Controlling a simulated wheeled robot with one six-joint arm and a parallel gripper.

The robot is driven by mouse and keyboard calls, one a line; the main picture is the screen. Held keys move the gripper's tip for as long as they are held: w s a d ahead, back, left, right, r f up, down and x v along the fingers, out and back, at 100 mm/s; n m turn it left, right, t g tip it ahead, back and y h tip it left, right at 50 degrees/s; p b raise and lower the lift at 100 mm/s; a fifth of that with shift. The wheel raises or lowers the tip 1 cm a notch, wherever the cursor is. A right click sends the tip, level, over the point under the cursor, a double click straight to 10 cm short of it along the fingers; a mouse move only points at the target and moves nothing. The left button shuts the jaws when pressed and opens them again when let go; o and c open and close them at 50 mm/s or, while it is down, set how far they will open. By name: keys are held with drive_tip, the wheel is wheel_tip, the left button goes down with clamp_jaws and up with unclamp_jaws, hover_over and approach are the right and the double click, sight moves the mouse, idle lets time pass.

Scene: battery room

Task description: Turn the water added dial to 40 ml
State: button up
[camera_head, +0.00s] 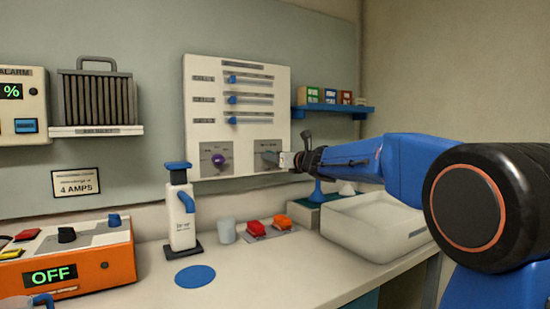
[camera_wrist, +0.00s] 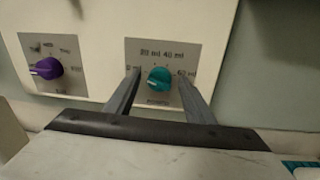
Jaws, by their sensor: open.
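The teal dial (camera_wrist: 159,79) sits on a grey plate (camera_wrist: 150,50) with ml markings, low on the right of the white wall panel (camera_head: 210,80). The marks "20 ml", "40 ml" and "60 ml" can be made out around it. I cannot tell clearly where the dial points. My gripper (camera_wrist: 166,84) is open, with one finger on each side of the teal dial, apparently not closed on it. In the head view my gripper (camera_head: 281,160) is at the plate and hides the dial. A purple dial (camera_wrist: 48,68) is on the plate to the left.
Three blue sliders (camera_head: 232,98) are above on the panel. A blue shelf (camera_head: 335,110) with small boxes is to the right. Below are a white bottle (camera_head: 181,215), a cup (camera_head: 227,232), red and orange switches (camera_head: 256,228), and a white basin (camera_head: 375,225).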

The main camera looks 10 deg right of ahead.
drive_tip(key=shift+w, duration=0.1)
drive_tip(key=c, duration=1)
drive_tip(key=m, duration=0.6)
drive_tip(key=m+h, duration=0.1)
drive_tip(key=m, duration=0.6)
drive_tip(key=f+m+t, duration=0.1)
drive_tip(key=m, duration=0.6)
drive_tip(key=shift+m, duration=0.5)
